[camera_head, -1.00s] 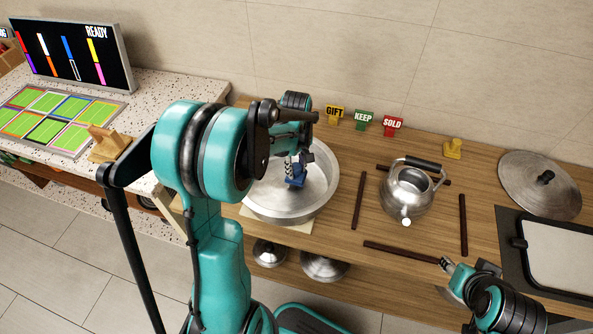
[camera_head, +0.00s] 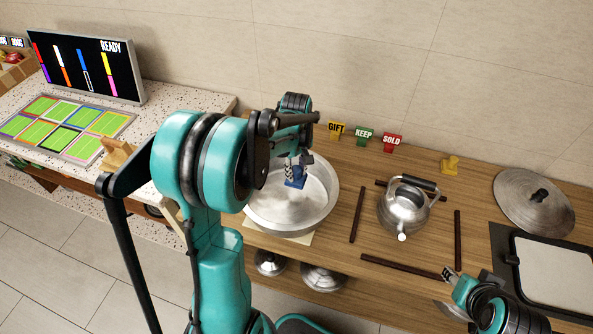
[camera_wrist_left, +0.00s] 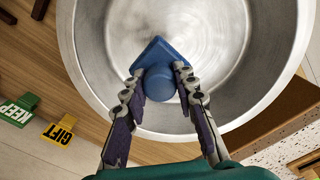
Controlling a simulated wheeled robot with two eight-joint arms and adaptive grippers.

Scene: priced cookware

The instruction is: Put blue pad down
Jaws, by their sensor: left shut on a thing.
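The blue pad (camera_head: 295,182) is a small blue piece with a flat pointed plate and a rounded knob. My left gripper (camera_head: 292,166) is shut on it, over the silver metal basin (camera_head: 262,221). In the left wrist view the blue pad (camera_wrist_left: 157,68) sits between the two fingertips of the left gripper (camera_wrist_left: 160,84), with the basin (camera_wrist_left: 80,58) behind it. I cannot tell whether the pad touches the basin. My right gripper (camera_head: 449,274) is at the lower right, by the counter's front edge; its fingers are too small to judge.
GIFT (camera_head: 336,129), KEEP (camera_head: 364,135) and SOLD (camera_head: 392,141) signs stand by the wall. A kettle (camera_head: 403,211) stands among dark strips (camera_head: 357,214). A yellow pad (camera_head: 450,165) and a lid (camera_head: 533,201) are at the right.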

